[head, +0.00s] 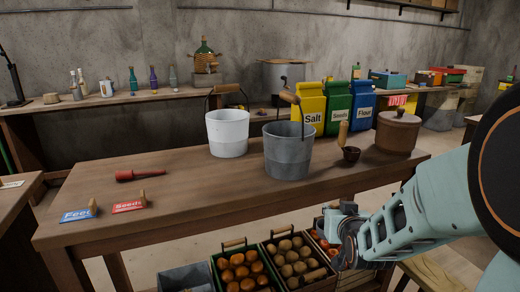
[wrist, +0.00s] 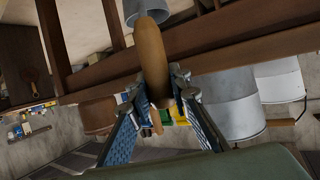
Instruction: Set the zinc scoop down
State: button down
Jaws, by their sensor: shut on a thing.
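The zinc scoop shows in the wrist view as a wooden handle (wrist: 152,55) with part of a grey metal end (wrist: 148,10) at the top edge. My gripper (wrist: 160,85) is shut on this handle, one finger on each side. In the head view my gripper (head: 338,225) is at the front edge of the table (head: 215,195), toward its right end and above the crates. I cannot make out the scoop clearly in the head view. The rest of its metal end is cut off in the wrist view.
A grey bucket (head: 288,155) and a white bucket (head: 228,135) stand mid-table. A red tool (head: 140,175) and two signs lie left. Crates of produce (head: 290,255) stand below. The table's front middle is clear.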

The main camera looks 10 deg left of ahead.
jog(key=s+a+r+n+g+y+p, duration=0.1)
jog(key=s+a+r+n+y+p, duration=0.25)
jog(key=a+r+p, duration=0.85)
jog(key=s+a+r+n+g+y+p, duration=0.15)
jog(key=s+a+r+p, duration=0.25)
jog(key=a+r+p, duration=0.8)
jog(key=w+a+f+p, duration=0.3)
jog(key=w+a+f, duration=0.4)
jog(key=w+f, duration=0.2)
jog(key=shift+f+y, duration=0.2)
jog(key=shift+y, duration=0.1)
jog(key=shift+t, duration=0.25)
jog(key=shift+f, duration=0.2)
jog(key=c, duration=1.8)
grip_release()
